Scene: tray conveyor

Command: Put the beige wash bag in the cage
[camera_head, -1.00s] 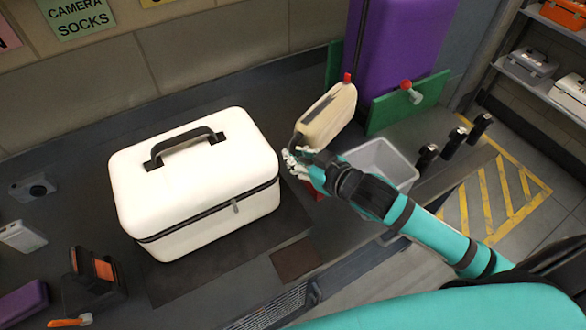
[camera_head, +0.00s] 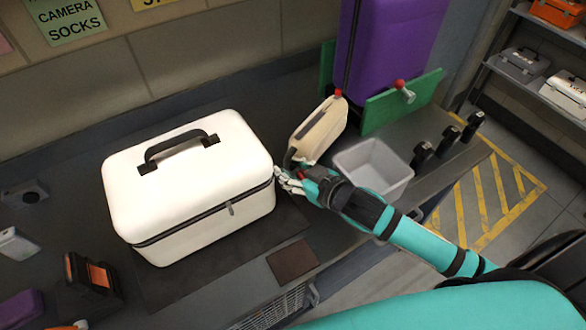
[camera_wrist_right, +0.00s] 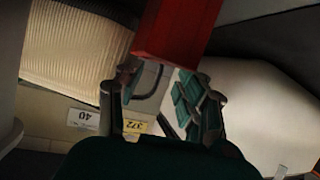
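The beige wash bag (camera_head: 318,132) lies slanted on the dark worktop in the head view, between the white case and the grey bin. My right gripper (camera_head: 284,179) is at the bag's near end, close to the white case's right side. In the right wrist view its two fingers (camera_wrist_right: 165,100) stand apart, with a red block (camera_wrist_right: 178,28) at their tips. Whether they grip the bag or the red block is unclear. A dark barred grille (camera_head: 270,312) shows below the worktop edge; whether it is the cage is unclear. My left gripper is out of view.
A white case (camera_head: 185,205) with a black handle fills the middle left. An empty grey bin (camera_head: 383,152) stands right of the bag. A purple suitcase (camera_head: 390,45) and green boards (camera_head: 400,100) stand behind. Small items line the left edge.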

